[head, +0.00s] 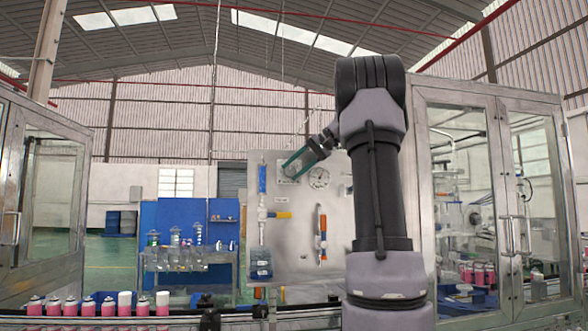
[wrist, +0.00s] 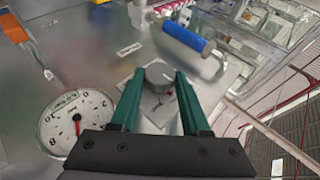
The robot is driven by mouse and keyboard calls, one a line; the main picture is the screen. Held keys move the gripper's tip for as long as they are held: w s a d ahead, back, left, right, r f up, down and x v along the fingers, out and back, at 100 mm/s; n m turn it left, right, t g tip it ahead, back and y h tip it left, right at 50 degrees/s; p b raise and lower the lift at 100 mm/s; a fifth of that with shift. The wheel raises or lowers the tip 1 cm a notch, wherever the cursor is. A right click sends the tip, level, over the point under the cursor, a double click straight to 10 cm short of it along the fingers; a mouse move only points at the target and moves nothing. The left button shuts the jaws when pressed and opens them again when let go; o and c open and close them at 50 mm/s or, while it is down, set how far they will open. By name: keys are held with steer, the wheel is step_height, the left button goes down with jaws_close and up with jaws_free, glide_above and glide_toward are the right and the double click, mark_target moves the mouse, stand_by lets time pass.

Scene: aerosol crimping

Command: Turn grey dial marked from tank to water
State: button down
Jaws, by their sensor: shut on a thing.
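The grey dial (wrist: 158,77) sits on a pale square plate (wrist: 151,107) on the metal panel and shows between my fingertips in the wrist view. My gripper (wrist: 160,82) has two green fingers, one on each side of the dial, and is shut on it. A small dark-and-red mark shows on the plate below the dial; its lettering is too small to read. In the head view my gripper (head: 290,168) reaches the upper left of the upright panel (head: 288,231), and the dial is hard to make out there.
A round gauge (wrist: 77,122) with a red needle is left of the dial, and also shows in the head view (head: 319,178). Pink cans (head: 97,309) line the conveyor. Glass cabinets stand at both sides.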

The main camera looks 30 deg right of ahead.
steer(key=shift+y, duration=0.3)
steer(key=shift+c, duration=1.9)
jaws_free()
steer(key=shift+d, duration=0.1)
steer(key=v, duration=1)
steer(key=shift+s+d, duration=0.15)
steer(key=shift+s, duration=0.2)
steer(key=shift+r, duration=0.15)
